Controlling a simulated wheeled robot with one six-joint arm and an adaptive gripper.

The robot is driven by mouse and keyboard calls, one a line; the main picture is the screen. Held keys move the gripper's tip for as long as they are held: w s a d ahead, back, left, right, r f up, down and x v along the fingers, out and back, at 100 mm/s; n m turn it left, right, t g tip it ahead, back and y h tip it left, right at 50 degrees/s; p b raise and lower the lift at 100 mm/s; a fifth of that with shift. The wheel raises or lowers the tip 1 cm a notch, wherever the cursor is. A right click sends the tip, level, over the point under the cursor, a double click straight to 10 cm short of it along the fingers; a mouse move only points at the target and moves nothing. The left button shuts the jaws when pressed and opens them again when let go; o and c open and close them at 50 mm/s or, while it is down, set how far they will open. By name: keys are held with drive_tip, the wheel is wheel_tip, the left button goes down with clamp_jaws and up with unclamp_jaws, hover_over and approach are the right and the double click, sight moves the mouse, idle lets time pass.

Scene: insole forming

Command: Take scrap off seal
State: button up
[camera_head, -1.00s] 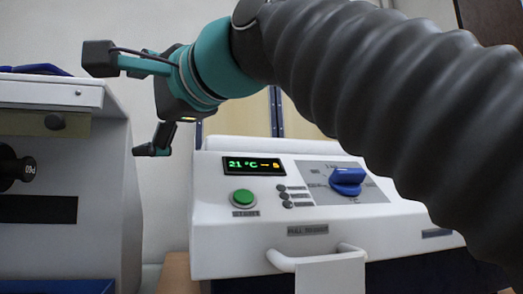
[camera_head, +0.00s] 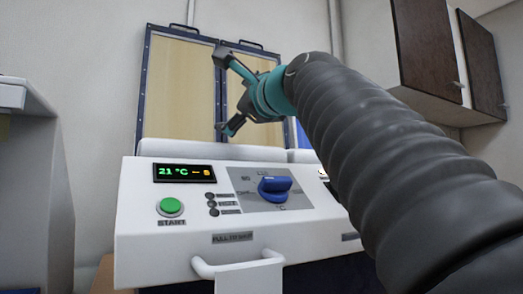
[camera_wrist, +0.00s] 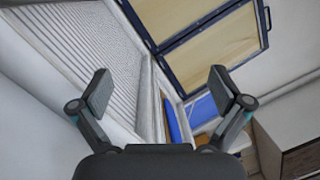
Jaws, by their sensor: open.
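My gripper (camera_head: 226,92) is raised above the back of a white machine (camera_head: 136,232), in front of tan panels. In the wrist view my gripper (camera_wrist: 158,91) is open, its two pads wide apart with nothing between them. Beyond the pads lie a grey ribbed surface (camera_wrist: 75,45) and a pale strip (camera_wrist: 150,100) along its edge. I cannot tell whether that strip is the seal. I cannot make out any scrap in either view.
The machine's front has a lit display (camera_head: 184,173), green start button (camera_head: 170,207), blue knob (camera_head: 275,188) and white pull handle (camera_head: 238,268). Dark-framed tan panels (camera_head: 178,85) stand behind. Another unit (camera_head: 35,190) is at left; dark cabinets (camera_head: 428,45) hang upper right.

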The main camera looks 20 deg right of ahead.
drive_tip(key=d+f+m+h, duration=0.1)
drive_tip(key=d+m, duration=0.2)
drive_tip(key=d, duration=0.2)
drive_tip(key=s+d+f+m+h, duration=0.1)
drive_tip(key=d+m, duration=0.1)
drive_tip(key=d, duration=0.4)
drive_tip(key=s+d+f+m+g+h, duration=0.1)
drive_tip(key=d+m, duration=0.2)
drive_tip(key=d, duration=0.2)
drive_tip(key=shift+s+d+f+m+h+p, duration=0.25)
drive_tip(key=shift+f+m+h+p, duration=0.05)
drive_tip(key=shift+h+p, duration=0.1)
drive_tip(key=s+d+f+m+h, duration=0.2)
drive_tip(key=s+d+m, duration=0.6)
drive_tip(key=d, duration=0.4)
drive_tip(key=shift+n+g, duration=0.3)
drive_tip(key=shift+n, duration=0.1)
drive_tip(key=w, duration=0.2)
drive_tip(key=w+p, duration=0.1)
drive_tip(key=w, duration=0.4)
drive_tip(key=shift+w+d+f, duration=0.25)
drive_tip(key=shift+w+d, duration=0.1)
drive_tip(key=shift+d, duration=0.05)
drive_tip(key=shift+w+f+p, duration=0.1)
drive_tip(key=shift+w+p, duration=0.2)
drive_tip(key=shift+w, duration=2.35)
drive_tip(key=c, duration=0.7)
